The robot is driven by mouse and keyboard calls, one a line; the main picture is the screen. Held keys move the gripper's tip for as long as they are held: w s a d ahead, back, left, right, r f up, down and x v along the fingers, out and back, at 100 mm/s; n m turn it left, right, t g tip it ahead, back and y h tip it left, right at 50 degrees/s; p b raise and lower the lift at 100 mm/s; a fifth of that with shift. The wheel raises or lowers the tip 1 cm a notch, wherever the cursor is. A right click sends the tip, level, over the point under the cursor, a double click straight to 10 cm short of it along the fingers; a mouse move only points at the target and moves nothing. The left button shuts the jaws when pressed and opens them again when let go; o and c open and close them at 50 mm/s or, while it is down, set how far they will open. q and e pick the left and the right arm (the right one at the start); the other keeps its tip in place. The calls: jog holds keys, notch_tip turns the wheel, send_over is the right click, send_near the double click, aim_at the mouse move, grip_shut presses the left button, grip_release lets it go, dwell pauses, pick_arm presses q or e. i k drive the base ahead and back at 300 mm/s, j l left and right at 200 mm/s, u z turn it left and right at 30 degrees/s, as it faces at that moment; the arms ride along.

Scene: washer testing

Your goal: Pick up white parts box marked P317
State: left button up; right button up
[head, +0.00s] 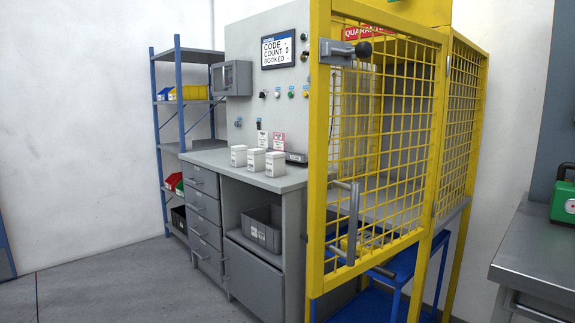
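Three white parts boxes stand upright in a row on the grey counter (212,158) of the test station. The left box (238,157), the middle box (256,161) and the right box (275,165) look alike. Small dark print shows on them but is too small to read, so I cannot tell which is marked P317. Neither of my grippers is in view.
A yellow mesh quarantine cage (317,190) with its door stands right of the counter. A grey bin (262,228) sits beneath the counter. A blue shelf rack (160,150) is at left, and a metal table (540,255) at right. The floor at front left is clear.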

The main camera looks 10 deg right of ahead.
aim_at(275, 161)
jog(key=i+z, duration=0.1)
jog(key=z, duration=1.3)
jog(key=j+z, duration=0.95)
jog(key=z, duration=0.15)
jog(key=j+z, duration=0.2)
jog(key=j, duration=0.15)
jog(key=k+j+z, duration=0.25)
jog(key=j+z, duration=0.2)
jog(key=j, duration=0.3)
jog(key=k+j+z, duration=0.2)
jog(key=j, duration=0.3)
jog(key=k+j+z, duration=0.15)
jog(key=k+j, duration=0.45)
jog(key=j, duration=0.15)
jog(key=k+j, duration=0.2)
jog(key=j, duration=0.15)
jog(key=k+j+z, duration=0.1)
jog(key=k+j, duration=0.15)
jog(key=j, duration=0.1)
